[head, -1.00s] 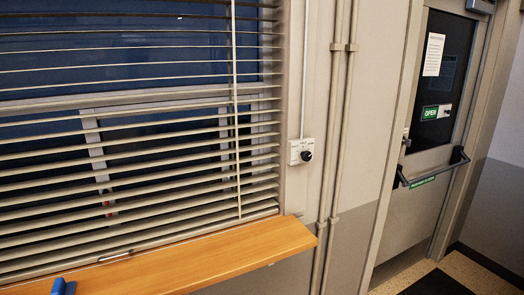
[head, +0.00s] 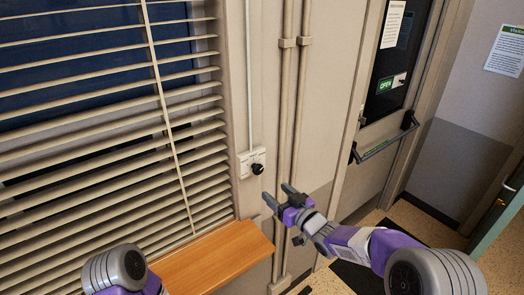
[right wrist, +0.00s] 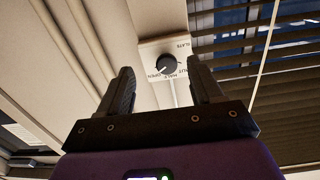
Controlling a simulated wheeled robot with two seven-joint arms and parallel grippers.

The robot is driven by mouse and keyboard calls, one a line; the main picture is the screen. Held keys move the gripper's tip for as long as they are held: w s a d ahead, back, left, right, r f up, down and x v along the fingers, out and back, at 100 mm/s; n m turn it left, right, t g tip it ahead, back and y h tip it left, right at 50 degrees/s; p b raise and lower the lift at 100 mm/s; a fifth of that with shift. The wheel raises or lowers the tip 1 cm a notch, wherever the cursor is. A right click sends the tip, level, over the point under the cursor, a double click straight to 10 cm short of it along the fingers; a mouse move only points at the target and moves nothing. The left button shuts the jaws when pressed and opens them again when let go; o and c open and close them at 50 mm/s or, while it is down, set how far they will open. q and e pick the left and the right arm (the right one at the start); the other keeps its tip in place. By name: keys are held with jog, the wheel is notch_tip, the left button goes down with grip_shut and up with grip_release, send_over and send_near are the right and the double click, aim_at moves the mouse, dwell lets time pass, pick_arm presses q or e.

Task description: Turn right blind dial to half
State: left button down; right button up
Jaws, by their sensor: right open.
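The blind dial (head: 257,169) is a round black knob on a white wall plate (head: 245,160), right of the slatted blind (head: 110,130). In the right wrist view the dial (right wrist: 167,65) has a pale mark pointing to the lower left; the small lettering on its plate is hard to read. My right gripper (head: 276,192) is open and empty, just below and right of the dial in the head view. In the wrist view the dial shows between and beyond the fingertips, apart from them. Only part of my left arm shows at the bottom left; its gripper is out of view.
A wooden sill (head: 215,262) juts out below the blind, left of my right gripper. Vertical pipes (head: 281,100) run up the wall right of the dial. A door with a push bar (head: 385,140) stands further right.

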aim_at(259, 171)
jog(key=shift+n+y, duration=0.3)
jog(key=shift+w+a+r+p, duration=0.3)
jog(key=shift+w+a+r, duration=0.2)
jog(key=shift+w+a, duration=0.45)
jog(key=shift+w+a+r+p, duration=0.25)
jog(key=shift+w+a+r, duration=0.3)
jog(key=shift+w, duration=0.6)
jog(key=shift+w+a+r+p, duration=0.3)
jog(key=shift+w+a+r, duration=0.1)
jog(key=shift+w+a, duration=0.6)
jog(key=shift+d, duration=0.1)
